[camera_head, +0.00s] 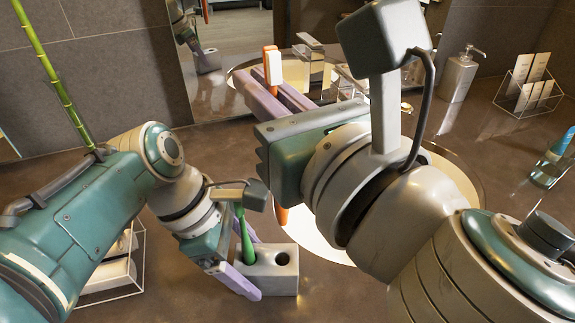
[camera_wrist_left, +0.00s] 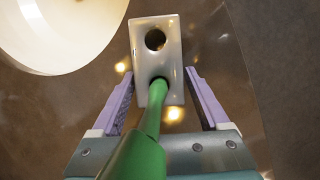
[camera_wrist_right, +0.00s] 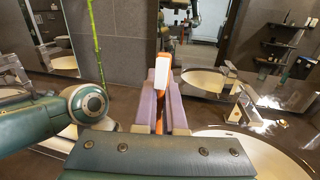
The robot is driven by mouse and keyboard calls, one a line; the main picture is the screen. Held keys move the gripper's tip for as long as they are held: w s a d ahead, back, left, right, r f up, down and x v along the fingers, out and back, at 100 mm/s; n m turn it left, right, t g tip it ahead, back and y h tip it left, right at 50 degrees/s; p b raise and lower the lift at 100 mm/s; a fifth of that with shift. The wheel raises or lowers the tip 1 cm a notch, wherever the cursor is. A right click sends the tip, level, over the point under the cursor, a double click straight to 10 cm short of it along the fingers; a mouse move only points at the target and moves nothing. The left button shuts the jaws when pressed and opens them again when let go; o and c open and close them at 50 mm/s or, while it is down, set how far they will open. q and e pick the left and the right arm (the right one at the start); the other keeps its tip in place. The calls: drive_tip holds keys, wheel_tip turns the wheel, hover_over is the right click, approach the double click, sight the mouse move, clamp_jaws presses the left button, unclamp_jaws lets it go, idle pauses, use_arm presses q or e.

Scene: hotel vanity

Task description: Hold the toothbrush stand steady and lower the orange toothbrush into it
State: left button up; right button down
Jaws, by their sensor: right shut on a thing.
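The toothbrush stand (camera_head: 284,282) is a pale block with two holes on the counter. A green toothbrush (camera_head: 246,240) stands in its left hole in the head view; the right hole is empty. My left gripper (camera_head: 258,268) is low at the stand, with one finger on each side. In the left wrist view, the fingers flank the stand (camera_wrist_left: 172,42) with narrow gaps, so it looks open. My right gripper (camera_wrist_right: 161,88) is shut on the orange toothbrush (camera_wrist_right: 158,112), held upright with its white bristles up. The toothbrush's lower end (camera_head: 282,215) shows behind the stand; its exact height is unclear.
A round sink (camera_head: 318,240) lies right of the stand, partly behind my right arm. A wire holder (camera_head: 125,275) is at left, and a green bamboo stalk (camera_head: 52,75) stands at back left. A soap dispenser (camera_head: 458,75) and card rack (camera_head: 530,92) are at back right.

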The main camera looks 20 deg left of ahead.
use_arm(q)
drive_tip(key=shift+o, duration=1.3)
